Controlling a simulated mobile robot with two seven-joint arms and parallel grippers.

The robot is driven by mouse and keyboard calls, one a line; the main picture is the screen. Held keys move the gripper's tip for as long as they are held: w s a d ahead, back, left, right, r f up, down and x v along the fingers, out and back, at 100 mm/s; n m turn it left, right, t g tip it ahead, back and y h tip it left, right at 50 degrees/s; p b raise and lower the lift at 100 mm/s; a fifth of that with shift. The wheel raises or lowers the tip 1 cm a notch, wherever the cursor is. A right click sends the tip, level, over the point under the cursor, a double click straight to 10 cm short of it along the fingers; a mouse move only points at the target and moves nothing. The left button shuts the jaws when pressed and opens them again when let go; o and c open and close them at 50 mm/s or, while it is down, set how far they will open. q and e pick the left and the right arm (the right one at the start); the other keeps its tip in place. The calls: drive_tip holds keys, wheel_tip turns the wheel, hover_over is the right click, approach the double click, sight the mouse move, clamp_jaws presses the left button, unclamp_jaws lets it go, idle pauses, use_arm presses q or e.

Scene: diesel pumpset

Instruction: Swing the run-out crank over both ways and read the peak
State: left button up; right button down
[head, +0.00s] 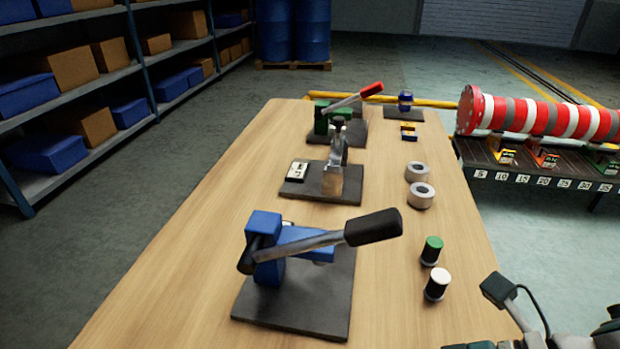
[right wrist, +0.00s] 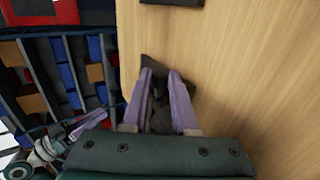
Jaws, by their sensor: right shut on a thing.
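On the bench, a blue clamp-like fixture (head: 268,248) carries a grey lever (head: 300,245) with a thick black grip (head: 373,227). Nothing holds that grip. Farther back is a green fixture (head: 324,118) with a red-tipped lever (head: 368,91). I cannot tell which part is the run-out crank.
On the bench's right side are two white rings (head: 421,195), a green-topped cylinder (head: 432,250) and a white-topped one (head: 437,284). A red-and-white striped pipe (head: 540,118) lies over a numbered rack (head: 535,180). Shelves (head: 75,95) stand left. The bench's left strip (head: 190,240) is clear.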

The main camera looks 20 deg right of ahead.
drive_tip(key=c, duration=0.7)
unclamp_jaws()
drive_tip(key=shift+p+v, duration=0.95)
drive_tip(key=shift+v, duration=3.95)
